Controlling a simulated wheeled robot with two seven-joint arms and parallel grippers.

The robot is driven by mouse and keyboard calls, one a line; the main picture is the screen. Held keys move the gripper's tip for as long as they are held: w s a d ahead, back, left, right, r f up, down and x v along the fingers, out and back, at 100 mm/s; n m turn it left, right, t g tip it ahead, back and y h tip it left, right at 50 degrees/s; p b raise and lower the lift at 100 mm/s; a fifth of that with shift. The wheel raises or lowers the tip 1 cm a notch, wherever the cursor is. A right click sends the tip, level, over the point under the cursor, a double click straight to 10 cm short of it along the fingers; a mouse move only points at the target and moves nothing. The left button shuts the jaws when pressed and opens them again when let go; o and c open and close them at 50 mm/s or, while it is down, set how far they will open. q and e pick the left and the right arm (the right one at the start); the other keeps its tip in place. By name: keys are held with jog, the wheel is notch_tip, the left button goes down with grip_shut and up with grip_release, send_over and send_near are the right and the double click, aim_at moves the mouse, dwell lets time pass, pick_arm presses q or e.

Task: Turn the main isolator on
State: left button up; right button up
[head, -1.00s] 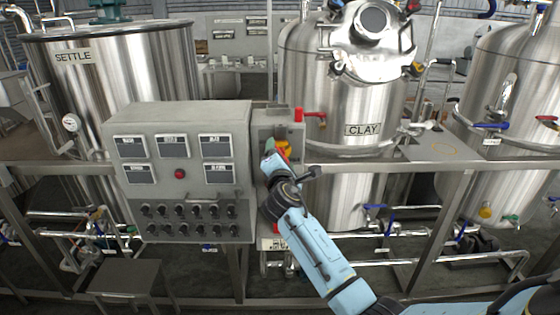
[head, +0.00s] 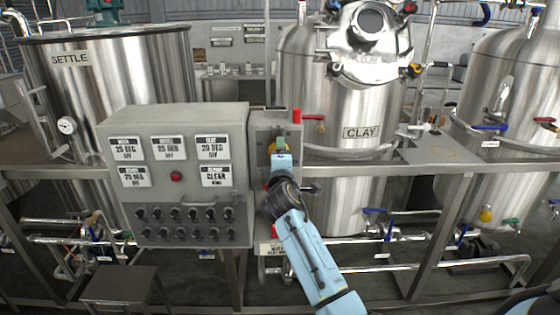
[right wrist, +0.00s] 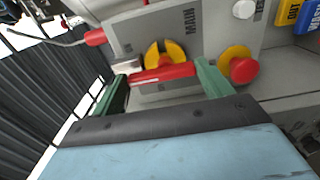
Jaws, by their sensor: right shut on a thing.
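The main isolator is a yellow disc (right wrist: 175,50) with a red bar handle (right wrist: 162,73), on a grey box lettered MAIN in the right wrist view. My right gripper (right wrist: 162,84) is shut on the red handle, one green finger at each end. The bar lies across the direction of the lettering. In the head view my right gripper (head: 281,157) is at the front of the small grey box (head: 262,128) and hides most of the isolator; a bit of yellow (head: 272,148) shows. My left gripper is out of view.
A red mushroom button on yellow (right wrist: 243,69) sits close beside the isolator. The CLAY tank (head: 330,110) and a red-handled valve (head: 314,117) are close behind, right.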

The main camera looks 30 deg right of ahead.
dwell(0.4)
jog(key=o, duration=1)
jog(key=v, duration=1.3)
jog(key=shift+s, duration=0.25)
jog(key=shift+a, duration=0.1)
